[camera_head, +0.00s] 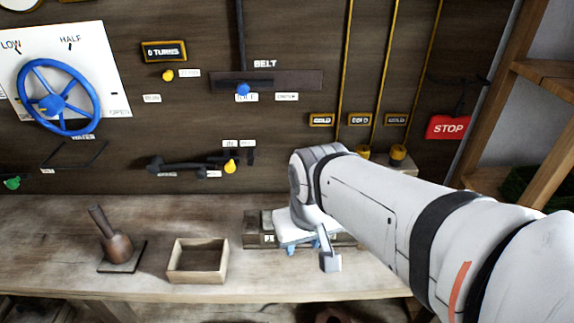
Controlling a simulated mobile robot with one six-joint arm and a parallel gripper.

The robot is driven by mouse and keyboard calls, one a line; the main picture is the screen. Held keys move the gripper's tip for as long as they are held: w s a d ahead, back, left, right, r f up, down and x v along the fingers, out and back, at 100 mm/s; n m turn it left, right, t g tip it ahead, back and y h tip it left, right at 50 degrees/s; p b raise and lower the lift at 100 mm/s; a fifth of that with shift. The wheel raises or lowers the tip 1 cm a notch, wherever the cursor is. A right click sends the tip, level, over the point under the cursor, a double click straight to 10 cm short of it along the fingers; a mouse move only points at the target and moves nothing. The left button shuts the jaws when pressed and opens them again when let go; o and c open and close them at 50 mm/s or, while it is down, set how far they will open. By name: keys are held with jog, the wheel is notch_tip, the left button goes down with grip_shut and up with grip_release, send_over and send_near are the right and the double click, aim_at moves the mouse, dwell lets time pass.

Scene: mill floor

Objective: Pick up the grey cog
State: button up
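I cannot make out a grey cog in this view; my arm and gripper hide part of the bench. My gripper (322,256) is low over the right half of the wooden bench, pointing down. One grey finger shows at its front, and small blue parts show beside it. Whether it is open, shut or holding anything is not clear. A low dark holder (252,230) with a partly hidden label stands on the bench behind my gripper, mostly covered by it.
The bench (210,212) also bears an open, seemingly empty wooden box (198,279) and a brown handled tool (116,245) on a dark plate. The wall behind has a blue handwheel (57,97), levers, and a red STOP sign (448,127). A wooden shelf frame stands at right.

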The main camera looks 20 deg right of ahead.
jog(key=shift+s, duration=0.1)
jog(key=shift+o, duration=1.4)
jog(key=shift+w+d+r, duration=0.1)
jog(key=shift+w, duration=0.25)
jog(key=shift+o, duration=0.4)
jog(key=w+d+m+g+p, duration=0.1)
jog(key=w+d+p, duration=0.2)
jog(key=w+d, duration=0.2)
jog(key=shift+w+r, duration=0.45)
jog(key=shift+w, duration=0.25)
jog(key=w+d+f+p, duration=0.1)
jog(key=w+d, duration=0.1)
jog(key=w+d+f+m+g+p, duration=0.1)
jog(key=w+d, duration=0.1)
jog(key=w+d+m+p, duration=0.1)
jog(key=w+d, duration=0.1)
jog(key=d, duration=0.1)
jog(key=shift+w+f, duration=0.1)
jog(key=shift+f, duration=0.3)
jog(key=shift+w+d+f+g, duration=0.15)
jog(key=shift+d+f+g, duration=0.15)
jog(key=shift+d+f, duration=0.15)
jog(key=shift+s+a+f+p, duration=0.15)
jog(key=shift+f+p, duration=0.25)
jog(key=shift+f, duration=1.5)
jog(key=shift+s+d+f+p, duration=0.1)
jog(key=shift+f+p, duration=0.25)
jog(key=shift+f, duration=1.5)
